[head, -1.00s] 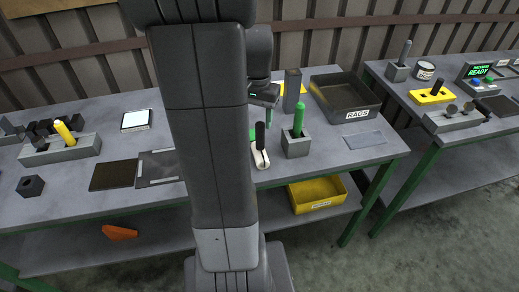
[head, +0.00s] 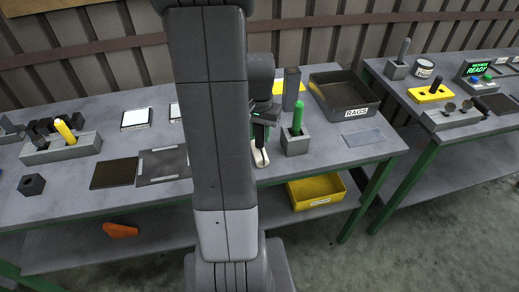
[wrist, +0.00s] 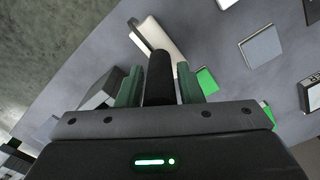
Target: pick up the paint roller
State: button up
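The paint roller has a white lower part (head: 260,157) that rests on the table in the head view, next to the grey block with the green handle. In the wrist view its white part (wrist: 160,40) lies just beyond my fingers, and its black upright handle (wrist: 160,80) stands between them. My gripper (wrist: 160,88) has two green fingers, one on each side of the handle, with narrow gaps visible, so it looks open around it. In the head view my gripper (head: 264,112) is over the roller and hides most of the handle.
A grey block (head: 295,143) with a green handle (head: 298,116) stands close on the right. A tall dark block (head: 291,88) and the RAGS bin (head: 345,97) are behind it. A grey plate (head: 163,163) and a dark mat (head: 113,174) lie left.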

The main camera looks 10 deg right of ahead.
jog(key=c, duration=0.6)
jog(key=shift+r, duration=0.1)
